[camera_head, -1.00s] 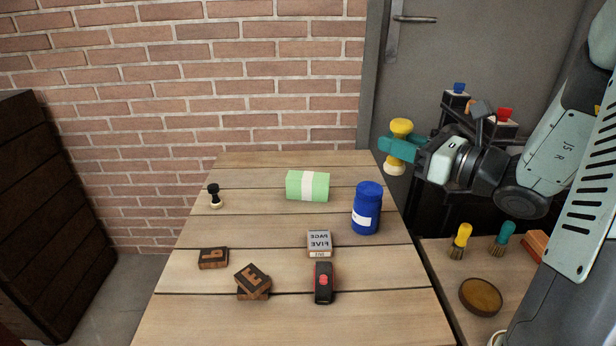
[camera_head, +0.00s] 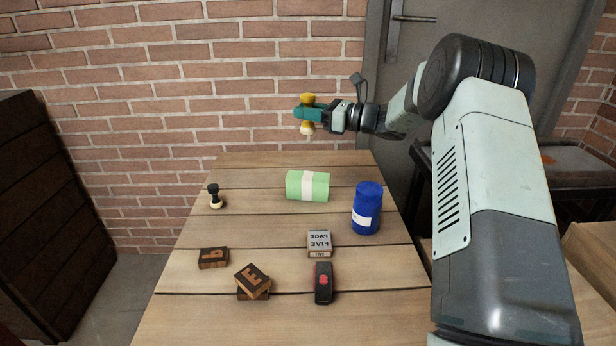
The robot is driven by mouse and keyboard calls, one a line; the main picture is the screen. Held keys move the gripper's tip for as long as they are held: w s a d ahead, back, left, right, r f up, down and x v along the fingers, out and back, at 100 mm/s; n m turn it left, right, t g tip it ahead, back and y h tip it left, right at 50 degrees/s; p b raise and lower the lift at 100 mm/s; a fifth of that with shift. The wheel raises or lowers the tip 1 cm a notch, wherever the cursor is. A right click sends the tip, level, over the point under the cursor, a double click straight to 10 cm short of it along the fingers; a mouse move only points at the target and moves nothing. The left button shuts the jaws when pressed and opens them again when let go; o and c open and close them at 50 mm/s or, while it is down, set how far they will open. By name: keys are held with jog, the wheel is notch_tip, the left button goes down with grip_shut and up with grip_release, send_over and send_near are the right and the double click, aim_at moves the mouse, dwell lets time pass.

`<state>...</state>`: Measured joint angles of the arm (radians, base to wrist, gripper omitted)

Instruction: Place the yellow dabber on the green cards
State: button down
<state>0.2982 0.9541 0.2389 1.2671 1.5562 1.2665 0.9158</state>
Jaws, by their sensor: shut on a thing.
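My gripper (camera_head: 304,114) is shut on the yellow dabber (camera_head: 307,99). The dabber is upright, its yellow top above the teal fingers and its pale lower end below them. It is in the air in front of the brick wall, above the far part of the table in the picture. The green cards (camera_head: 294,186) are a stack with a white band, lying on the wooden table below the dabber. The dabber and the cards are clearly apart. Nothing covers the cards.
A blue jar (camera_head: 367,208) stands right of the cards on the table (camera_head: 200,310). A black-handled stamp (camera_head: 214,197) stands at the left. Wooden letter blocks (camera_head: 213,258), a grey type block (camera_head: 319,241) and a black-and-red object (camera_head: 324,284) lie nearer.

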send_over(326, 179)
jog(key=x, duration=0.5)
notch_tip(326, 179, down, 13)
jog(key=shift+s+a+r, duration=0.1)
jog(key=shift+a+r, duration=0.05)
jog(key=shift+a, duration=0.05)
jog(key=c, duration=0.9)
grip_release()
jog(key=shift+d, duration=0.2)
jog(key=v, duration=0.5)
jog(key=r, duration=0.7)
jog(key=shift+a, duration=0.2)
